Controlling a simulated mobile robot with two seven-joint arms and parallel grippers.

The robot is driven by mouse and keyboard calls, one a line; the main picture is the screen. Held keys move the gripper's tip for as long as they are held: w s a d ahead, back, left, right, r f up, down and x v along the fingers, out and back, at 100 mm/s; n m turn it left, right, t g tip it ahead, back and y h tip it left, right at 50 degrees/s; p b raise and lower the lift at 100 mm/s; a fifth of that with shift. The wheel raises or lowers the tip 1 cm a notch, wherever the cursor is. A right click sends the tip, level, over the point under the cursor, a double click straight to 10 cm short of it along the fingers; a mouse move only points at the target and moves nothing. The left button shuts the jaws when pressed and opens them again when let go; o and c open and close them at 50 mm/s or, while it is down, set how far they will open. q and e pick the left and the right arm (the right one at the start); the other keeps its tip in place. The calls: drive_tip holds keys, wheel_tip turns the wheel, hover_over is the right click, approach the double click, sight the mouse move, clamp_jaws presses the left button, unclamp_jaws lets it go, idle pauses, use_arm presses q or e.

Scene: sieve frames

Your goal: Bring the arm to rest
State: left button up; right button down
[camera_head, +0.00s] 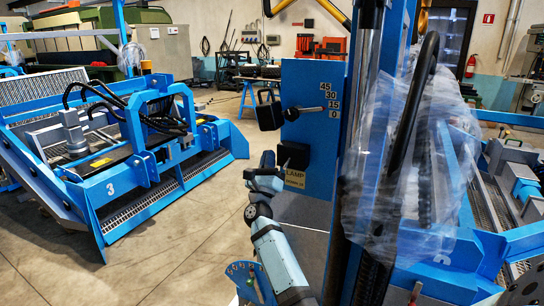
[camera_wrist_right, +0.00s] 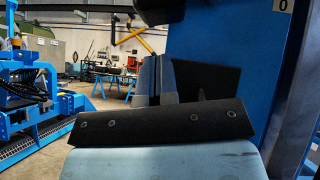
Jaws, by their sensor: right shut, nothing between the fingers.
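My right arm rises from the bottom centre in the head view. Its gripper (camera_head: 267,160) is upright just left of the blue panel (camera_head: 312,80), near the black block above the CLAMP label. In the right wrist view the two fingers (camera_wrist_right: 156,80) are together with nothing between them, and the blue panel stands to their right. I cannot tell the exact gap to the panel. My left gripper is not in view.
The panel carries a lever with a black handle (camera_head: 268,111) beside a 45-30-15-0 scale, and a black block (camera_head: 293,156). Plastic-wrapped blue machinery (camera_head: 420,170) stands at right. A blue machine (camera_head: 130,150) stands at left; bare floor (camera_head: 200,215) lies between.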

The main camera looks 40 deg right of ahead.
drive_tip(key=b+v, duration=0.1)
drive_tip(key=v, duration=0.8)
drive_tip(key=shift+w+a, duration=0.2)
drive_tip(key=shift+w, duration=0.05)
